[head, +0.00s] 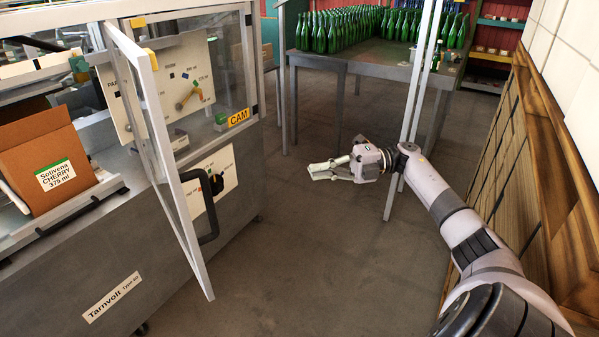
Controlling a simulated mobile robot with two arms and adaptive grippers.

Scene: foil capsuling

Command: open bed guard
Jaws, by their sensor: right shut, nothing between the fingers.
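The bed guard (150,73) is a clear panel in a pale metal frame on the machine at the left. It stands swung out from the machine front, with its lower corner over the floor. A black handle (209,215) shows beside its frame. My right gripper (318,171) is in the middle of the head view, to the right of the guard and apart from it. It is shut and empty, pointing left toward the guard and handle. My left gripper is not in view.
An orange carton (47,150) sits on the machine bed at the left. A table (375,62) with many green bottles stands behind, with upright metal posts (420,75) near my right arm. Wood panelling (545,170) is close on the right. The floor (310,250) between is clear.

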